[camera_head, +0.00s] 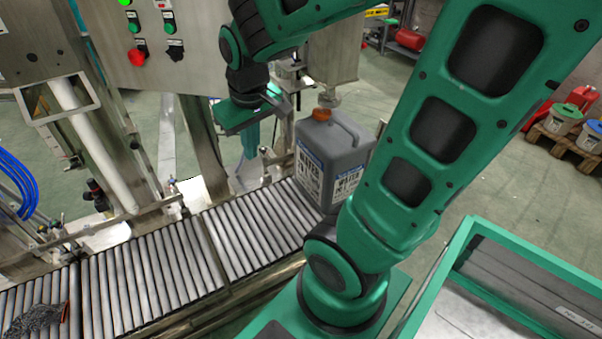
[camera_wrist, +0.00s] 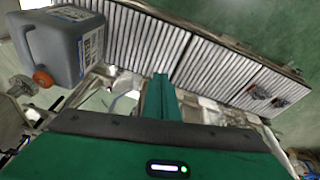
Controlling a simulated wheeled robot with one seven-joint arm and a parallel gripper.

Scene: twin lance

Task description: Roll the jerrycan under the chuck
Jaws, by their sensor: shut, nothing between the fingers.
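The grey jerrycan (camera_head: 335,150) with an orange cap (camera_head: 321,114) and a printed label stands upright on the roller conveyor (camera_head: 200,250). My arm hides part of its right side. The metal chuck (camera_head: 328,98) hangs just above and behind the cap in the head view; I cannot tell whether they line up. My gripper (camera_head: 251,138) is left of the jerrycan, apart from it, pointing down, shut and empty. In the wrist view the closed fingers (camera_wrist: 160,95) are right of the jerrycan (camera_wrist: 68,42), whose cap (camera_wrist: 43,78) faces the camera.
A control panel (camera_head: 155,45) with buttons and steel posts stands behind the conveyor. A dark crumpled thing (camera_head: 35,318) lies on the rollers at far left. The rollers between it and the jerrycan are clear. A green-rimmed bin (camera_head: 452,250) is at lower right.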

